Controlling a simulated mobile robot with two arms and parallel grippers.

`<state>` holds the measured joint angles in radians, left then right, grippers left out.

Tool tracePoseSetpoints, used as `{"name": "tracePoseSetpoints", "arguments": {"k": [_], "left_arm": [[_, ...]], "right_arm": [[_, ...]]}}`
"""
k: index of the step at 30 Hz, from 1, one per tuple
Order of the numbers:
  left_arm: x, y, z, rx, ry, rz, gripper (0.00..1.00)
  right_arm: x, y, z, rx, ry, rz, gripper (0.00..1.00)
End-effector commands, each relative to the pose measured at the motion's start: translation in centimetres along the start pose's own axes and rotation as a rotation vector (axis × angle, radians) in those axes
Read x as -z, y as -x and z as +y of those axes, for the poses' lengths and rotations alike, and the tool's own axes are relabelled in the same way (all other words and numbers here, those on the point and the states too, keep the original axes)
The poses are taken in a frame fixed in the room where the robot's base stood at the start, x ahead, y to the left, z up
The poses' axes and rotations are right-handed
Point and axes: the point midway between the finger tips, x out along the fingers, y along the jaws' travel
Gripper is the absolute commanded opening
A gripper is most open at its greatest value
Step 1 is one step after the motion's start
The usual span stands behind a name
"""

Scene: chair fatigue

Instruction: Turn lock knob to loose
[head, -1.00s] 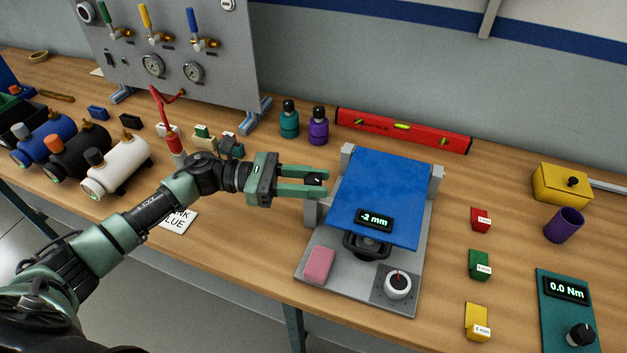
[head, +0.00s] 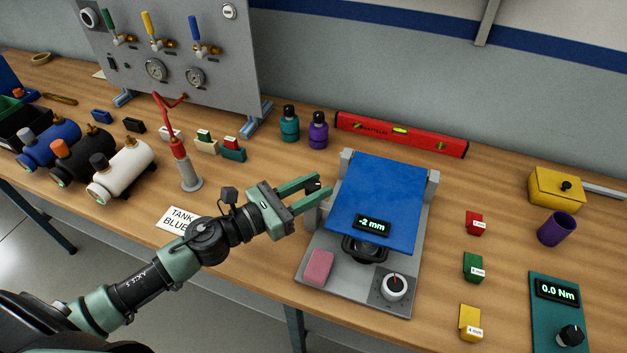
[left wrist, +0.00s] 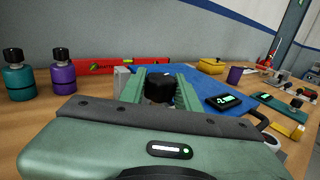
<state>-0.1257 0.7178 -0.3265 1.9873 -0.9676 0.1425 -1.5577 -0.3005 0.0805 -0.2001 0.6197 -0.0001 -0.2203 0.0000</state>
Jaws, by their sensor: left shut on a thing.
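The test fixture has a grey base (head: 340,289) and a blue tilted plate (head: 375,190) with a display reading -2 mm. A black knob (head: 312,184) is at the fixture's left side. My left gripper (head: 316,188) is shut on this knob, one green finger on each side of it. In the left wrist view the black knob (left wrist: 159,87) sits between the two fingers. The side of the knob facing the fixture is partly hidden. A white dial (head: 394,287) with a red mark is on the base's front right, beside a pink block (head: 319,267). My right gripper does not show.
Teal (head: 289,124) and purple (head: 318,130) bottles and a red level (head: 400,133) stand behind the fixture. Red (head: 475,223), green (head: 473,267) and yellow (head: 469,322) blocks lie to its right. A red-handled grey stand (head: 188,172) is left of my gripper.

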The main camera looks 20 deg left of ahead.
Motion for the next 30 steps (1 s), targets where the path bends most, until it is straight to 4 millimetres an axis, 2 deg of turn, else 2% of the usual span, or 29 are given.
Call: {"name": "tracePoseSetpoints", "arguments": {"k": [1,3,13,20,30], "left_arm": [[-0.5,0.0,-0.2,-0.043,0.007,-0.001,0.00],[-0.6,0.0,-0.2,-0.110,0.007,-0.002,0.00],[-0.4,-0.1,-0.2,-0.427,0.009,-0.002,0.00],[-0.1,-0.1,-0.1,-0.645,0.008,-0.001,0.00],[0.0,-0.1,0.0,-0.914,0.004,-0.001,0.00]], "right_arm": [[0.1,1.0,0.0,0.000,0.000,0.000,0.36],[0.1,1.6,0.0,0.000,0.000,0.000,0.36],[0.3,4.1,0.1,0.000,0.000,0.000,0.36],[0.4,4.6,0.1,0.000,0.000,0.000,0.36],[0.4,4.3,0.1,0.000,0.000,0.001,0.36]]}}
